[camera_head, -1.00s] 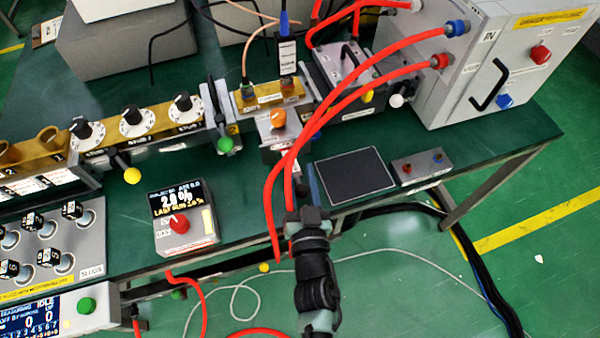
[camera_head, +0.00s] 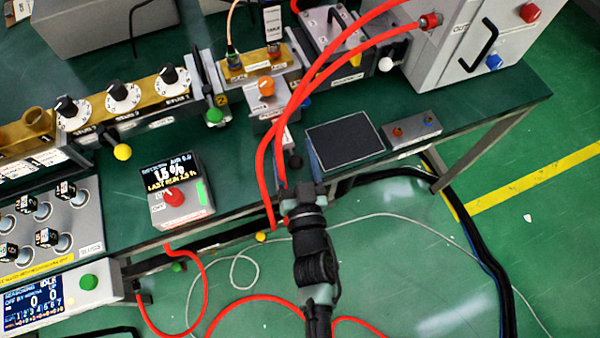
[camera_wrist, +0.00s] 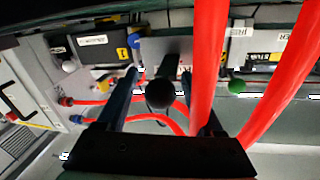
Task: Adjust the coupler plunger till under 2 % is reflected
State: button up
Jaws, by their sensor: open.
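The reflection meter (camera_head: 178,192) stands near the table's front edge. Its screen reads 1.5 %, with a smaller line that seems to say last run 2.5 %, and a green strip is lit on its right. The coupler block with an orange knob (camera_head: 266,87) is behind my gripper. A black ball knob (camera_wrist: 160,94), apparently the plunger's end, shows between my fingers in the wrist view; in the head view it is a small dark knob (camera_head: 295,160). My gripper (camera_wrist: 160,80) is open, one finger on each side of it. I cannot tell whether either finger touches it.
Red hoses (camera_head: 335,65) loop close past my gripper to the grey cabinet (camera_head: 465,50). Stub tuners with dials (camera_head: 122,95) are left along the waveguide. A dark pad (camera_head: 344,140) and a small two-button box (camera_head: 411,132) lie to the right.

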jog(key=s+d, duration=0.1)
jog(key=s, duration=1)
jog(key=shift+s+d+b, duration=0.2)
jog(key=shift+s+b, duration=0.15)
jog(key=shift+s, duration=0.05)
jog(key=w+r+m+t+h+p, duration=0.15)
jog(key=w+r, duration=0.35)
jog(key=r, duration=0.7)
jog(key=w+r+t+h+p, duration=0.15)
jog(key=w+r, duration=0.35)
jog(key=r, duration=0.6)
jog(key=w+r+t+p, duration=0.15)
jog(key=w+r, duration=0.35)
jog(key=r, duration=0.7)
jog(key=s+r+t+p, duration=0.1)
jog(key=s+r, duration=0.2)
jog(key=r, duration=0.7)
jog(key=s+a+r+n+t+p, duration=0.1)
jog(key=s+r+t, duration=0.1)
jog(key=r, duration=0.9)
jog(key=s+a+r+n+t+p, duration=0.1)
jog(key=s+r, duration=0.4)
jog(key=r, duration=0.6)
jog(key=shift+r+t+y, duration=0.2)
jog(key=shift+t+y, duration=0.2)
jog(key=shift+t, duration=0.15)
jog(key=shift+o, duration=0.4)
